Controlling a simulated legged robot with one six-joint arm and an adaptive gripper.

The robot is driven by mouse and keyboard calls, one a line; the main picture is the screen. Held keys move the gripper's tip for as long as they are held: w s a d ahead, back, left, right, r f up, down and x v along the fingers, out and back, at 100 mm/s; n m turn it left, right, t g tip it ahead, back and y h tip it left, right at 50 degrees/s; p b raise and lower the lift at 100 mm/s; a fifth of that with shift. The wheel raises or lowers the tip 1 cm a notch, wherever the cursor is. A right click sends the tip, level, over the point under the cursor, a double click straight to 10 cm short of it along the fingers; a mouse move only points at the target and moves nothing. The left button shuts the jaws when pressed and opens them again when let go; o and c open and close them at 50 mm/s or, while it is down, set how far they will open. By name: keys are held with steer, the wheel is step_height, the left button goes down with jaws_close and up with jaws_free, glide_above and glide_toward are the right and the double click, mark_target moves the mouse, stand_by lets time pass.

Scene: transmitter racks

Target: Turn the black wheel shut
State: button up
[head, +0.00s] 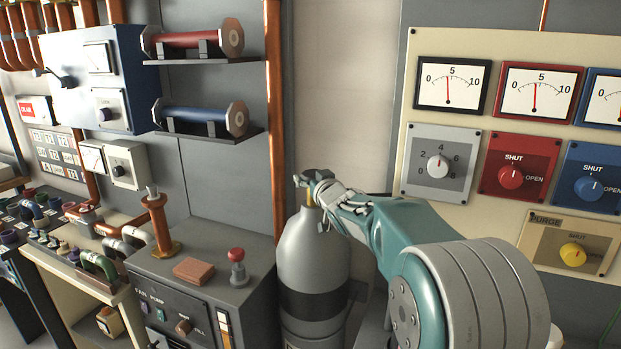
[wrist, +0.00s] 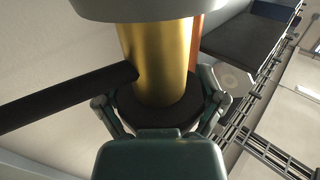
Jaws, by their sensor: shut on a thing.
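A grey gas cylinder (head: 312,250) with a dark band stands upright beside the cabinet in the head view. A brass valve neck (head: 309,197) rises from its top. My gripper (head: 314,179) is over the top of this valve, with my arm reaching in from the right. In the wrist view the black wheel (wrist: 168,118) sits at the end of the brass neck (wrist: 160,58), between the two fingers of my gripper (wrist: 160,105). The gripper is shut on the wheel's rim from both sides. In the head view the wheel is mostly hidden by my gripper.
A black bar or hose (wrist: 60,98) runs sideways from the brass neck. A dark cabinet (head: 190,290) with a red knob (head: 236,255) stands close left of the cylinder. A cream panel (head: 500,130) with gauges and knobs is to the right.

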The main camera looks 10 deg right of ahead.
steer(key=shift+d+m+h, duration=0.15)
steer(key=shift+m+h, duration=1.65)
steer(key=shift+h, duration=1)
steer(key=shift+d+m+g+h, duration=0.1)
steer(key=shift+m+g+h, duration=0.2)
steer(key=shift+m+h, duration=0.8)
steer(key=shift+d+m+g+h, duration=0.1)
steer(key=shift+m+g+h, duration=0.35)
steer(key=shift+h, duration=1.05)
steer(key=m+g+h, duration=0.1)
steer(key=h, duration=0.1)
steer(key=m+g+h, duration=0.1)
steer(key=m+h, duration=0.1)
steer(key=shift+s+d+m, duration=0.1)
steer(key=shift+d+m, duration=0.05)
steer(key=shift+m, duration=0.1)
steer(key=shift+s+d+m+g+h, duration=0.15)
steer(key=shift+m+g+h, duration=0.9)
steer(key=shift+g, duration=0.25)
steer(key=shift+s+d+m+g+h, duration=0.1)
steer(key=shift+m+g+h, duration=0.9)
steer(key=shift+g, duration=0.25)
steer(key=shift+r, duration=0.1)
steer(key=o, duration=0.8)
steer(key=shift+a, duration=0.1)
steer(key=shift+a, duration=0.1)
